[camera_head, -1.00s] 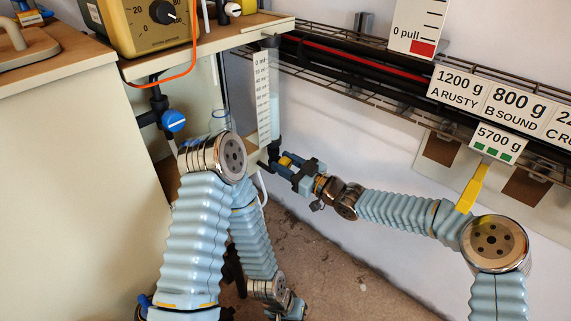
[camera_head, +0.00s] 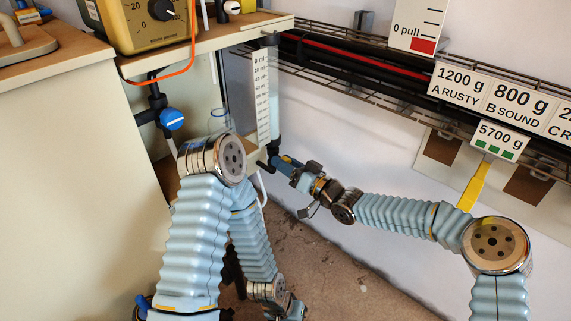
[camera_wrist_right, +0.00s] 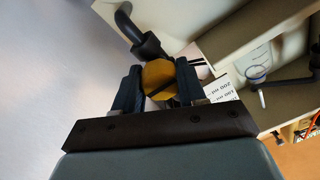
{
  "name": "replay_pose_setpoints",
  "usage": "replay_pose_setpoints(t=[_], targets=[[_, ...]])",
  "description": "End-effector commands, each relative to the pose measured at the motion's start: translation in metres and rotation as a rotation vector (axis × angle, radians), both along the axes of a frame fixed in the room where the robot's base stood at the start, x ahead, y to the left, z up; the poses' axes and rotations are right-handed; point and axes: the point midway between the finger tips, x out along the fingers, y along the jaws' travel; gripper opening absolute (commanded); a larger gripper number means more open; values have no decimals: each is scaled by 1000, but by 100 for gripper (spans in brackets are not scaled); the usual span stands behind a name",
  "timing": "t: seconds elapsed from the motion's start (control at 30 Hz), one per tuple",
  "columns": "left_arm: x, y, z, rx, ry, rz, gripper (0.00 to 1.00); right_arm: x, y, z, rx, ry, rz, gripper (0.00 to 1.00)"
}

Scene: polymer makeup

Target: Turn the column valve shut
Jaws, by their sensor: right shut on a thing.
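The column (camera_head: 275,115) is a clear upright tube beside a graduated scale strip (camera_head: 262,95), with a dark fitting (camera_head: 273,160) at its lower end. My right gripper (camera_head: 283,166) is at this fitting, its fingers pointing up-left. In the right wrist view the yellow valve knob (camera_wrist_right: 158,78), with a dark slanted slot line, sits between the two blue fingers of the right gripper (camera_wrist_right: 157,86), which is shut on it. In the head view the fingers hide the knob. My left arm folds down in front of the bench; its gripper is not clearly in view.
A second valve with a blue handle (camera_head: 172,119) is on a dark pipe to the left. A yellow meter box (camera_head: 145,25) stands on the bench above. A wire cable tray (camera_head: 370,85) runs along the wall, with weight labels (camera_head: 515,106) at right. A glass vessel (camera_head: 220,120) stands behind my left arm.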

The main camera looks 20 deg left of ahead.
Motion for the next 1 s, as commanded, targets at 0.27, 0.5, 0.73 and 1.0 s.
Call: replay_pose_setpoints(t=[0.27, 0.5, 0.73, 1.0], targets=[[0, 0, 0, 0, 0, 0, 0, 0, 0, -2, -1, 10, 0, 10], [0, 0, 0, 0, 0, 0, 0, 0, 0, -2, -1, 8, 1, 52], [0, 0, 0, 0, 0, 0, 0, 0, 0, -1, 1, 7, 0, 65], [0, 0, -6, 0, -1, 0, 0, -2, 0, -3, 2, 7, 0, 65]])
